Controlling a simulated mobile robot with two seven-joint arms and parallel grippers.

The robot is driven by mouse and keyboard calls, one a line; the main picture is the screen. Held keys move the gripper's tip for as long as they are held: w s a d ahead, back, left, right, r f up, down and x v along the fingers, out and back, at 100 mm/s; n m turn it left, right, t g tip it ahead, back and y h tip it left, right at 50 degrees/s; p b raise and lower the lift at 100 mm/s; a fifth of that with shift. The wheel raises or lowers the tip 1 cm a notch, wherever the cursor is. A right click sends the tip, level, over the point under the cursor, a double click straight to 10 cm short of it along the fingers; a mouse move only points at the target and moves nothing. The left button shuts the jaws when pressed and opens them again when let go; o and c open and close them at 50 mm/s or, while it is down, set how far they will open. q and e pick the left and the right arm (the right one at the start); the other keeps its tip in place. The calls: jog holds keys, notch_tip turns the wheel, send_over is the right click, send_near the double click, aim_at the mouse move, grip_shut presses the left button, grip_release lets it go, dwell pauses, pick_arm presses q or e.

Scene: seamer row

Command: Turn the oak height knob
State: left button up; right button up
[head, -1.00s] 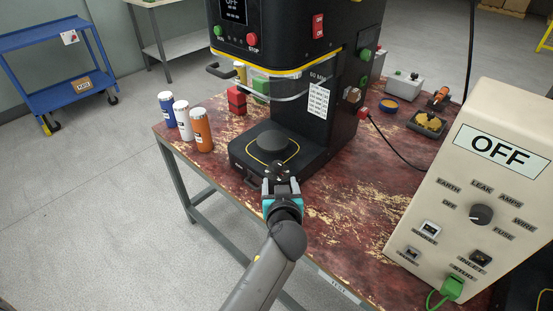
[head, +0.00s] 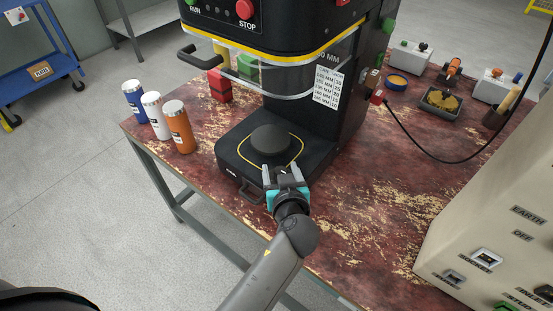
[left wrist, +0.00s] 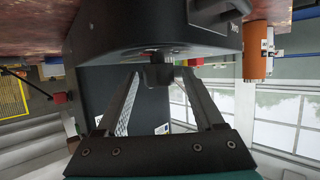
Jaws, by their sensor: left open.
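My left gripper (head: 285,172) is open and empty, low at the front right of the seamer's base (head: 235,160), well away from the knob. In the left wrist view the two fingers (left wrist: 160,95) stand apart, with a dark rounded part (left wrist: 157,73) of the machine showing between them; I cannot tell what it is. My right gripper is not in view.
Blue, white and orange canisters (head: 179,127) stand on the left of the worn red table (head: 370,220). A cream test box (head: 490,230) fills the right. A black cable (head: 435,158) curves from the seamer's side. Small trays and boxes stand behind. The table's middle right is clear.

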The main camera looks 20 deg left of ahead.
pick_arm(q)
jog(key=shift+w, duration=0.1)
jog(key=shift+c, duration=0.3)
grip_shut()
dwell(0.4)
